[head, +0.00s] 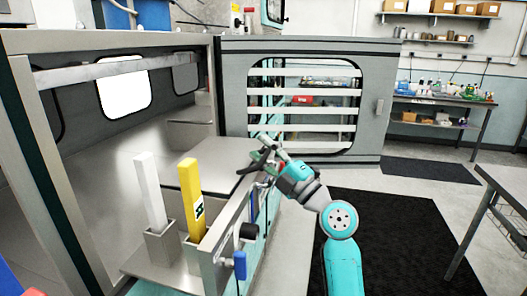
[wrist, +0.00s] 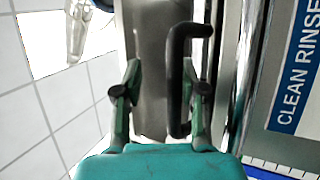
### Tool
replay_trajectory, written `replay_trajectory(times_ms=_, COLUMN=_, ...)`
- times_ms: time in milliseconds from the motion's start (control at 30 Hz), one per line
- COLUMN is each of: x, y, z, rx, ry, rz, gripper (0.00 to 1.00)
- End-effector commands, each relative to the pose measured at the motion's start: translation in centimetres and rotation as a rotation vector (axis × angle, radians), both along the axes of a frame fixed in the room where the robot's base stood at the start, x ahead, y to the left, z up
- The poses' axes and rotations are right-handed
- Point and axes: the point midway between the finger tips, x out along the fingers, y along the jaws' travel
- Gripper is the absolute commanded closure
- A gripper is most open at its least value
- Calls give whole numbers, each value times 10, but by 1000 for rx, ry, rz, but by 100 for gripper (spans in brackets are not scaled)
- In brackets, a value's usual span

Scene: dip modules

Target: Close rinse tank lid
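A grey metal panel (wrist: 150,50) with a black bar handle (wrist: 182,75) fills the middle of the wrist view; it looks like the rinse tank lid. My gripper (wrist: 160,92) has its two fingers spread apart around the handle. The handle is close to the right finger, and I cannot tell if they touch. A blue "CLEAN RINSE" label (wrist: 296,75) is on the tank side at right. In the head view my gripper (head: 263,150) is at the far end of the metal tank (head: 218,252), beside a flat metal plate (head: 215,160). The handle is largely hidden there.
A white post (head: 150,190) and a yellow post (head: 190,200) stand in the near tank section. A grey cabinet frame (head: 20,100) encloses the left. A slotted door (head: 235,100) stands behind my gripper. Dark mats (head: 390,225) cover floor at right; a bench (head: 450,100) stands farther back.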

Motion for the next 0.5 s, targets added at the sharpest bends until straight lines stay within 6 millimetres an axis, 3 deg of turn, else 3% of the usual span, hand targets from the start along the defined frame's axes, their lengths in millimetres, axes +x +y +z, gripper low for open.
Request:
replay_trajectory(times_ms=267, x=-2, y=-1, z=0, rx=1, ry=-1, rz=1, gripper=61)
replay_trajectory(times_ms=500, x=-22, y=-22, z=-14, rx=0, ry=0, rz=-2, gripper=61)
